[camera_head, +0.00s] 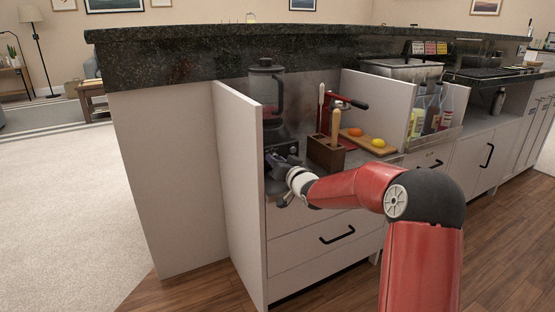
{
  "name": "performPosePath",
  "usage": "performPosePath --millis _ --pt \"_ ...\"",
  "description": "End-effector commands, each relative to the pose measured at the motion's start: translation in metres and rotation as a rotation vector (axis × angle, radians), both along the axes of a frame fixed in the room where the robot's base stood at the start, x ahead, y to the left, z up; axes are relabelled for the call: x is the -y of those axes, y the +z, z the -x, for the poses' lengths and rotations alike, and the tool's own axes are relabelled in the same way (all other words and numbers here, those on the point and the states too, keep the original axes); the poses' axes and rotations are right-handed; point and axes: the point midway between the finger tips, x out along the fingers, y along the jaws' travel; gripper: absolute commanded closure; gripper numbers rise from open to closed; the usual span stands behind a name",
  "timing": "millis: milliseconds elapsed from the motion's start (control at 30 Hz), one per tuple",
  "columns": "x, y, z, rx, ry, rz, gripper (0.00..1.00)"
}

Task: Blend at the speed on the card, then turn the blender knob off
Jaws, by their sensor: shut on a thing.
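The blender stands at the left end of the lower counter, close to the white side panel. Its clear, dark-lidded jar (266,92) sits upright on a dark base (281,138). My gripper (283,162) is at the front of the base, shut on what appears to be the blender knob. The gripper and wrist hide the knob, so its setting cannot be read. The jar's contents and any blending motion cannot be made out. I cannot identify a speed card; small coloured cards (429,48) stand far back on the right, too small to read.
Right of the blender are a wooden holder (326,153) with upright tools, a red press (337,104) and a board (377,146) with orange and yellow fruit. Bottles (432,110) stand farther right. The white side panel (238,185) closes off the left. Drawers lie below.

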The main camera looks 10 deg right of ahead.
Motion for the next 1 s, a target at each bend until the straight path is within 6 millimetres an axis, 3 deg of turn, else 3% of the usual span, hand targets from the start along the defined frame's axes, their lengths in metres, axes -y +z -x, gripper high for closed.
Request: performPosePath --millis 500,533,667,1000 --pt "0.0005 -0.0017 0.0003 -0.01 -0.001 -0.022 0.93" --pt "0.0005 -0.0018 0.0003 -0.01 0.0 -0.022 0.67" --pt "0.0005 -0.0014 0.0002 -0.009 0.0 -0.021 0.5" --pt "0.0015 -0.0003 0.0027 -0.007 -0.001 -0.021 0.48"
